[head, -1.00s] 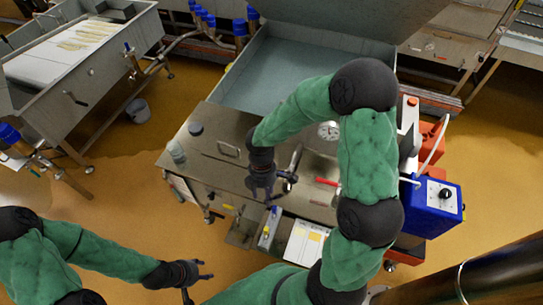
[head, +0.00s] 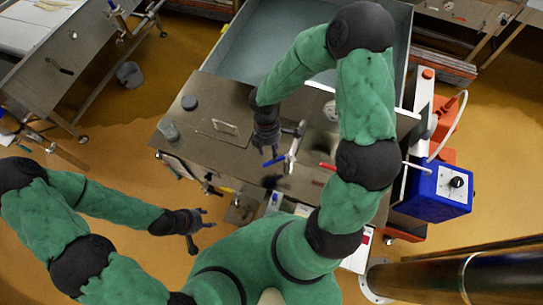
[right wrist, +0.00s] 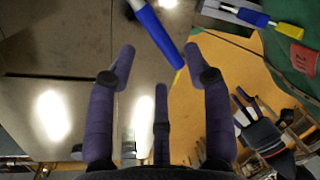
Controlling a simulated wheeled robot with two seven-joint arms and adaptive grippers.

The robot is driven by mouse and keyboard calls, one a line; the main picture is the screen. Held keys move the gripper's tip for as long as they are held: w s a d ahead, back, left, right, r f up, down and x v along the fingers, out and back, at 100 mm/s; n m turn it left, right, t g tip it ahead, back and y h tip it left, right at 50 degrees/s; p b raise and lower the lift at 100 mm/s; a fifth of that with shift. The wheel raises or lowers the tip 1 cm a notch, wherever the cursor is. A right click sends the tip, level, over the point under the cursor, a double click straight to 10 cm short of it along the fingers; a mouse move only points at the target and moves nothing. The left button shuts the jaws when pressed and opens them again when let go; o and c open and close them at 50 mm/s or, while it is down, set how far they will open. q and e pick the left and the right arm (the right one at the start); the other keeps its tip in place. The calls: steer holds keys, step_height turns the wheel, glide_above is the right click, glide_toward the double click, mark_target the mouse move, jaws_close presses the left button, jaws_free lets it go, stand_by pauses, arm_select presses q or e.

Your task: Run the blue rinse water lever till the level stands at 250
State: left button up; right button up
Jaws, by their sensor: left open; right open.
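The blue rinse water lever (head: 274,160) sticks out from a metal valve pipe on the steel worktop (head: 185,125). My right gripper (head: 266,148) is open and empty, close above the lever. In the right wrist view the blue lever (right wrist: 158,36) reaches down toward the gap between the open fingers (right wrist: 163,75); I cannot tell whether they touch. My left gripper (head: 202,217) is open and empty at lower left, away from the worktop.
A red lever (head: 327,167) lies right of the blue one, close to my right arm. A large tank (head: 262,52) stands behind. A blue box with a knob (head: 440,192) is at the right. A dark lidded jar (head: 189,103) and a clear jar (head: 168,130) stand at the worktop's left.

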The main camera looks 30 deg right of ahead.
steer(key=shift+s+f+b, duration=0.2)
steer(key=shift+s+f, duration=0.05)
steer(key=shift+f, duration=0.75)
steer(key=shift+s+f+b, duration=0.2)
steer(key=shift+f, duration=0.8)
jaws_close()
